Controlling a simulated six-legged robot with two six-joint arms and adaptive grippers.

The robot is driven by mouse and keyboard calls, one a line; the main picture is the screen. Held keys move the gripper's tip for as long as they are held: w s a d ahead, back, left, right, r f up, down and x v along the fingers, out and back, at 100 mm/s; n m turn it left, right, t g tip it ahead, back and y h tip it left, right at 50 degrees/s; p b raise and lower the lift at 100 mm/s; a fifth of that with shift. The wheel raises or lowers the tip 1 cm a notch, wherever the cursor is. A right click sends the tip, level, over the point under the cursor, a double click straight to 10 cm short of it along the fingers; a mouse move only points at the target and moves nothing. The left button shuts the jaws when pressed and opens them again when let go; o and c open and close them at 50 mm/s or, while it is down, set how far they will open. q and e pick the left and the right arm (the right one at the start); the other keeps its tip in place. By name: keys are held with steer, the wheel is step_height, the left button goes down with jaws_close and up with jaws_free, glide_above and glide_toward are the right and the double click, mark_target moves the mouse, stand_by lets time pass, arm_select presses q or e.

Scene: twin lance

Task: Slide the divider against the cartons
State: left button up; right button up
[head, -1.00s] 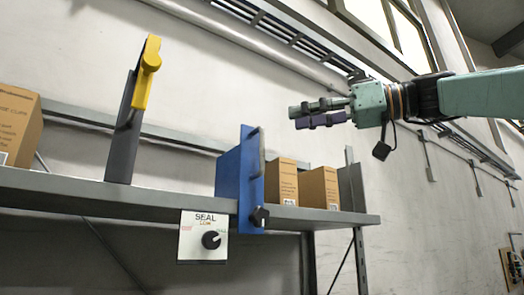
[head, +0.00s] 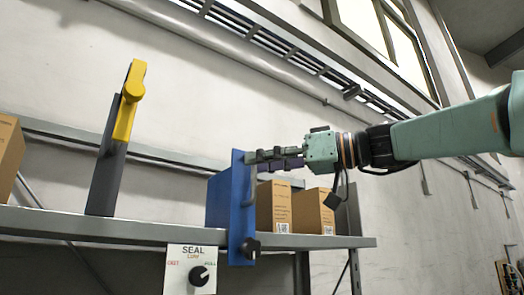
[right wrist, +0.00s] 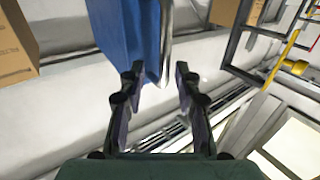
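The blue divider (head: 242,215) stands upright on the shelf, with a vertical handle on its front edge and a black knob (head: 253,248) low down. Two cartons (head: 274,208) (head: 315,212) stand to its right; the near one looks close to the divider, but the exact gap is hidden. My right gripper (head: 260,158) is at the divider's upper front edge. In the right wrist view its fingers (right wrist: 157,72) are apart, with the end of the grey handle (right wrist: 166,40) between the tips and gaps at both sides. The blue divider (right wrist: 122,30) shows beyond. My left gripper is out of view.
A yellow-topped grey upright (head: 105,160) stands further left on the shelf (head: 140,230), with another carton (head: 8,150) at the far left. A SEAL panel (head: 190,270) with a black dial hangs below the shelf front. A grey end plate stands right of the cartons.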

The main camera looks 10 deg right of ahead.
steer(key=shift+s+a+r, duration=0.15)
steer(key=shift+s+a, duration=0.15)
steer(key=shift+a, duration=0.05)
steer(key=shift+w+a, duration=0.15)
steer(key=shift+a, duration=0.1)
steer(key=shift+w+d+f, duration=0.2)
steer(key=shift+w+d, duration=0.1)
steer(key=shift+d, duration=0.1)
steer(key=c, duration=0.5)
steer(key=shift+s+d, duration=0.1)
steer(key=shift+c, duration=0.6)
steer(key=shift+s+a+r, duration=0.15)
steer(key=shift+a, duration=0.15)
jaws_close()
steer(key=shift+d, duration=0.1)
